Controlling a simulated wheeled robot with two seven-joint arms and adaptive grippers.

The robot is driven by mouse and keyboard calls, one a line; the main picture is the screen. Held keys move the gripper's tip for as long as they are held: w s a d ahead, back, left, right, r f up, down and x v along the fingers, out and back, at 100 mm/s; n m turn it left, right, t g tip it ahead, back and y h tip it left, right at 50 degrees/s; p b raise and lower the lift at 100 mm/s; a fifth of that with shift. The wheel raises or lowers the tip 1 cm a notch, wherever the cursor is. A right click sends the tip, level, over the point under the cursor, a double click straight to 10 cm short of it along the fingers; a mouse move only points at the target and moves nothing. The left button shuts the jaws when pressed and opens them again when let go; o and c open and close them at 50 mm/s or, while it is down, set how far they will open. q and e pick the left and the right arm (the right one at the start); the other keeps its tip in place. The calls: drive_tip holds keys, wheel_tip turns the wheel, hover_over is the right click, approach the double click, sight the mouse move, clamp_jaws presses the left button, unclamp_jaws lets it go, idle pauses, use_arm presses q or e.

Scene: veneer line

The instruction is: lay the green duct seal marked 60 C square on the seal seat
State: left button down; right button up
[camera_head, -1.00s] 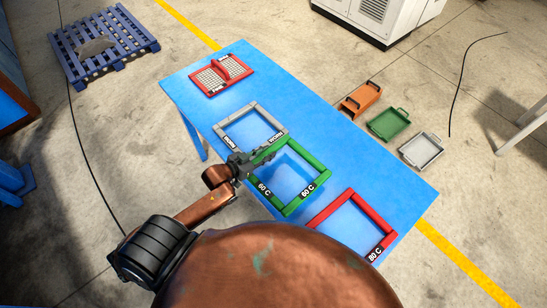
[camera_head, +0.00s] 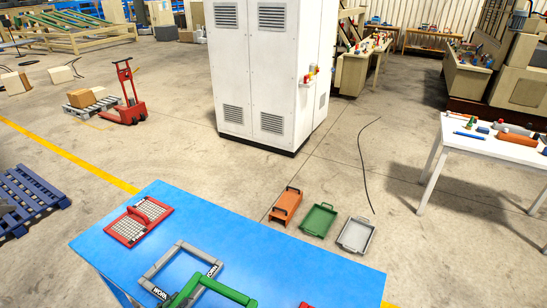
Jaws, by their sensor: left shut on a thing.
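The green duct seal (camera_head: 228,290) shows only its far part at the bottom edge of the head view. It overlaps the right side of the grey square frame (camera_head: 162,259) in the picture; whether it touches it I cannot tell. Its 60 C marks are out of view. My left gripper (camera_head: 190,302) shows barely at the bottom edge, shut on the seal's left side. The grey frame lies on the blue table with white labels on it; I cannot read clearly whether it is the seal seat. My right gripper is not in view.
A red gridded panel with a handle (camera_head: 139,221) lies at the blue table's (camera_head: 270,262) far left. A bit of a red seal (camera_head: 306,305) shows at the bottom. Orange (camera_head: 286,206), green (camera_head: 319,219) and grey (camera_head: 356,235) trays stand on the floor beyond. A white cabinet (camera_head: 268,70) stands behind.

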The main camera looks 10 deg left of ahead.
sight(215, 289)
use_arm(q)
drive_tip(key=shift+n+y, duration=0.6)
drive_tip(key=shift+y, duration=0.1)
drive_tip(key=w+d, duration=0.1)
drive_tip(key=d, duration=0.2)
drive_tip(key=w+d+b, duration=0.1)
drive_tip(key=w+d, duration=0.1)
drive_tip(key=d, duration=0.2)
drive_tip(key=w+d+r+b, duration=0.1)
drive_tip(key=w+d, duration=0.1)
drive_tip(key=d, duration=0.2)
drive_tip(key=shift+w, duration=0.15)
drive_tip(key=d+r, duration=0.2)
drive_tip(key=w+d+r+n+y+b, duration=0.1)
drive_tip(key=d+r, duration=0.1)
drive_tip(key=d, duration=0.1)
drive_tip(key=w+d+r+n+y, duration=0.1)
drive_tip(key=d+r, duration=0.1)
drive_tip(key=r, duration=0.1)
drive_tip(key=shift+w+d+t+b, duration=0.15)
drive_tip(key=shift+d+t+b, duration=0.15)
drive_tip(key=shift+d+b, duration=0.05)
drive_tip(key=shift+d+r+y, duration=0.2)
drive_tip(key=shift+r+y, duration=0.1)
drive_tip(key=shift+r, duration=0.05)
